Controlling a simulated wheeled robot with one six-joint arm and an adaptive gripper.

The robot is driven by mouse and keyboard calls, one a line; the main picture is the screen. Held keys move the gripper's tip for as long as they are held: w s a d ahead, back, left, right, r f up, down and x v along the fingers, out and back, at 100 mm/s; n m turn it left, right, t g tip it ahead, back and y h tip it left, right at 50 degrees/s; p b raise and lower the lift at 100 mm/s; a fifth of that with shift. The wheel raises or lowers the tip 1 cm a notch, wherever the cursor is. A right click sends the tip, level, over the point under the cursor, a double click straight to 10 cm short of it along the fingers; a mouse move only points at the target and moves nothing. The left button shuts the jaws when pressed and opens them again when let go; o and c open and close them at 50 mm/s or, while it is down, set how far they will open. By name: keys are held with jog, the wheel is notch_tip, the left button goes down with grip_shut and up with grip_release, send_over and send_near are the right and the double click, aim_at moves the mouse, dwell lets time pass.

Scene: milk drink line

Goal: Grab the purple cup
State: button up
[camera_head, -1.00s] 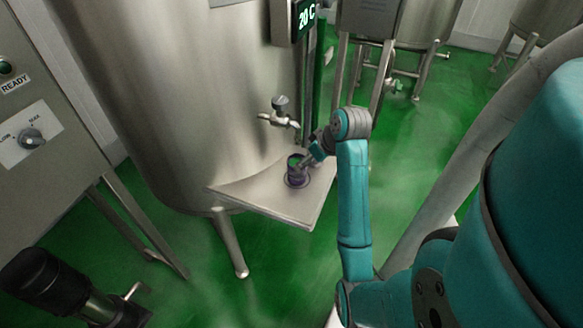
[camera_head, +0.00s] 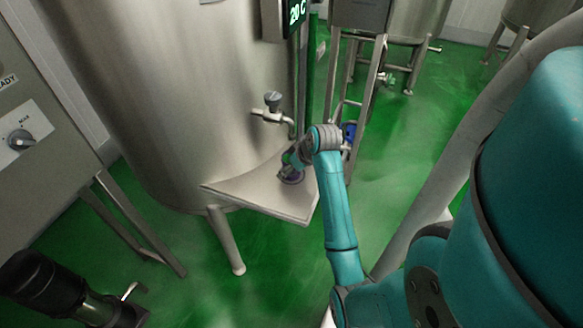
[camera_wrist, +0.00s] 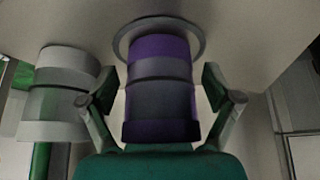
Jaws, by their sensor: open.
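The purple cup (camera_wrist: 160,90), with a wide grey band round its middle, stands on a round ring on the steel shelf (camera_head: 262,196) in front of the tank. In the head view the cup (camera_head: 289,177) is partly hidden by my gripper. My gripper (camera_wrist: 160,100) is open in the wrist view, with one finger on each side of the cup. A gap shows between each finger and the cup. In the head view my gripper (camera_head: 296,155) is at the cup from the upper right.
A steel tap (camera_head: 272,108) sticks out of the large tank (camera_head: 150,90) just above the shelf. A grey cylindrical thing (camera_wrist: 62,95) stands left of the cup in the wrist view. A control panel (camera_head: 30,140) is at the left. The front of the shelf is clear.

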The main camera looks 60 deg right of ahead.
jog(key=c, duration=1.6)
jog(key=shift+o, duration=0.2)
jog(key=shift+r, duration=0.15)
